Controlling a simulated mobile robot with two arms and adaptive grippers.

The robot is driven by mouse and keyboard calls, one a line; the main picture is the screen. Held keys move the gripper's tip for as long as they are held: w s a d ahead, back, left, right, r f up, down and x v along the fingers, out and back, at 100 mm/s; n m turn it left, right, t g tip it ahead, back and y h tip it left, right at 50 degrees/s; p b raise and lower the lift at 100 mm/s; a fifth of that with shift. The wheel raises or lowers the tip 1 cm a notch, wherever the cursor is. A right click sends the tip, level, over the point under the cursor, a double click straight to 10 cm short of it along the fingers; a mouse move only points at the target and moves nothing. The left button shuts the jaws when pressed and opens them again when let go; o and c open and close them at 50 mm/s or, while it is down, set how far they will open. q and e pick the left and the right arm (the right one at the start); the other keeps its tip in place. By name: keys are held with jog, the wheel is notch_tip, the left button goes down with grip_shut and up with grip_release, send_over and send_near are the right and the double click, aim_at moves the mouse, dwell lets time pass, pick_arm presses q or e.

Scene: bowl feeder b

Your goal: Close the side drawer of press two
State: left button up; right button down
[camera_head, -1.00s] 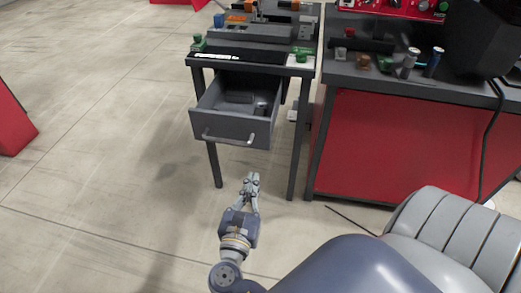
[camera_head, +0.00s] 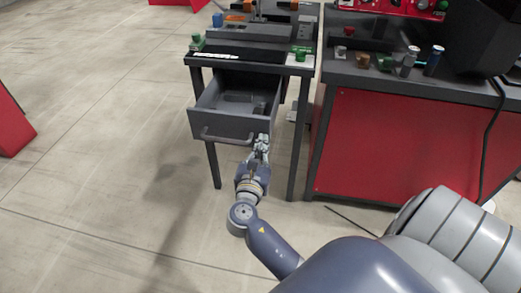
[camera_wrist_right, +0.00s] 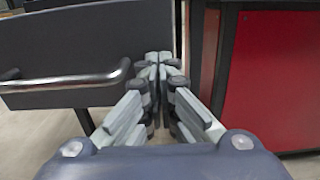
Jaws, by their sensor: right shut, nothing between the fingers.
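The side drawer (camera_head: 212,122) is dark grey and pulled out of the small black table (camera_head: 240,68) in the head view. A bar handle (camera_head: 226,139) runs across its front. My right gripper (camera_head: 264,138) is shut and empty at the right end of the drawer front. In the right wrist view, the gripper's fingertips (camera_wrist_right: 160,58) are at the right edge of the drawer front (camera_wrist_right: 90,42), just right of the handle (camera_wrist_right: 70,88). I cannot tell whether they touch it. My left gripper is not in view.
A workbench with a red side panel (camera_head: 375,145) stands close on the right, carrying several small parts and cylinders. A table leg (camera_head: 298,150) is just right of my gripper.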

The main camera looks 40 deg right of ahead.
aim_at(266, 130)
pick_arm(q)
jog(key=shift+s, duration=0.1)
